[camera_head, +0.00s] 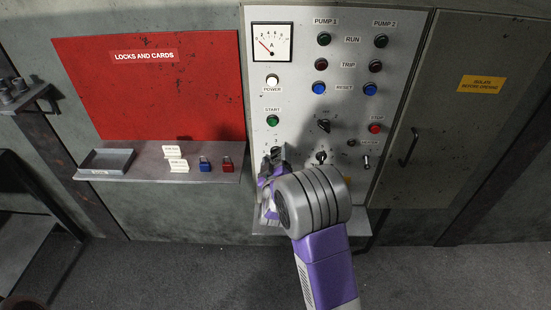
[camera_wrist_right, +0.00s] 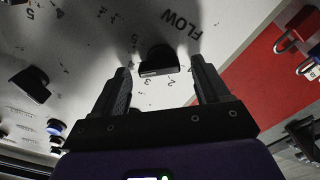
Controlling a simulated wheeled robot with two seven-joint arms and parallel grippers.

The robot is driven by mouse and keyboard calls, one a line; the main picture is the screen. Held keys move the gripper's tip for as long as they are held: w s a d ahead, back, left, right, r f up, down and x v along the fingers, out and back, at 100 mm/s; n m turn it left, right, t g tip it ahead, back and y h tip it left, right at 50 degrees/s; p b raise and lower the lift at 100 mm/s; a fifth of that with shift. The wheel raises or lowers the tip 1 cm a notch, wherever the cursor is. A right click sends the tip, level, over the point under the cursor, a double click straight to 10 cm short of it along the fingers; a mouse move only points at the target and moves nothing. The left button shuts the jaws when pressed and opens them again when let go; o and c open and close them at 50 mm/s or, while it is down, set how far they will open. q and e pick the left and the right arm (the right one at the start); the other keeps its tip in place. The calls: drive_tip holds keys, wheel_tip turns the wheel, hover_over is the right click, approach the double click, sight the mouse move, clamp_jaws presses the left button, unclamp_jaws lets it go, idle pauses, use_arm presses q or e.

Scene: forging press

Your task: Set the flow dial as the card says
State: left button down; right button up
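The flow dial (camera_wrist_right: 158,62) is a black knob with a ring of numbers under the word FLOW, seen upside down in the right wrist view. In the head view the dial (camera_head: 277,151) is partly hidden by my right gripper (camera_head: 274,162). The right gripper's two fingers (camera_wrist_right: 161,72) are apart, one on each side of the dial, with gaps between; I cannot tell whether they touch it. My left gripper is not in view.
The grey panel (camera_head: 295,100) carries other black knobs (camera_head: 323,126) (camera_head: 320,157), coloured buttons and a gauge (camera_head: 271,42). The shelf (camera_head: 140,172) holds a grey tray (camera_head: 106,160), a blue padlock (camera_head: 205,164) and a red padlock (camera_head: 227,164). A cabinet door handle (camera_head: 409,147) sticks out at right.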

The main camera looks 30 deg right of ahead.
drive_tip(key=v, duration=0.7)
drive_tip(key=shift+s, duration=0.25)
drive_tip(key=shift+a, duration=0.15)
drive_tip(key=s+a+f+g+y, duration=0.3)
drive_tip(key=a+f+y, duration=0.1)
drive_tip(key=f, duration=0.8)
drive_tip(key=s+a+f+g+y, duration=0.2)
drive_tip(key=a+f+g+y, duration=0.15)
drive_tip(key=f, duration=0.85)
drive_tip(key=s+a+f+m+g+y, duration=0.2)
drive_tip(key=s+a+f, duration=0.4)
drive_tip(key=s, duration=0.3)
drive_tip(key=s+a+f+m+g+y+b, duration=0.1)
drive_tip(key=s+a+f+g+y, duration=0.3)
drive_tip(key=s, duration=0.5)
wheel_tip(320, 180, down, 2)
drive_tip(key=a+m+g, duration=0.1)
drive_tip(key=a+g, duration=0.1)
drive_tip(key=a, duration=0.1)
drive_tip(key=shift+s+a, duration=0.15)
drive_tip(key=shift+s, duration=0.25)
